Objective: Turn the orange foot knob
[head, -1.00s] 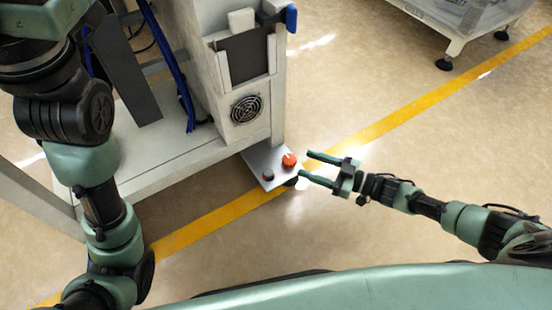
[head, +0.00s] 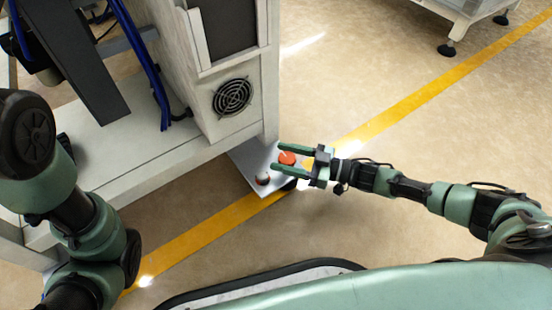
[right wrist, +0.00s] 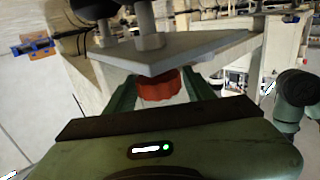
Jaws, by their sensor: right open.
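The orange foot knob (head: 287,158) sits on a light metal plate (head: 243,160) at the foot of the white machine. My right gripper (head: 277,169) is open, with its two fingers reaching over the plate from the right, one on each side of the knob in the head view. In the right wrist view the knob (right wrist: 160,86) shows between the two green fingers, close to the gripper's palm, beside the plate (right wrist: 180,52). I cannot tell whether the fingers touch it. My left gripper is outside the frames; only its arm shows at the left.
The machine's cabinet with a fan grille (head: 232,96) stands behind. A yellow floor line (head: 400,107) runs past. Open floor lies to the right.

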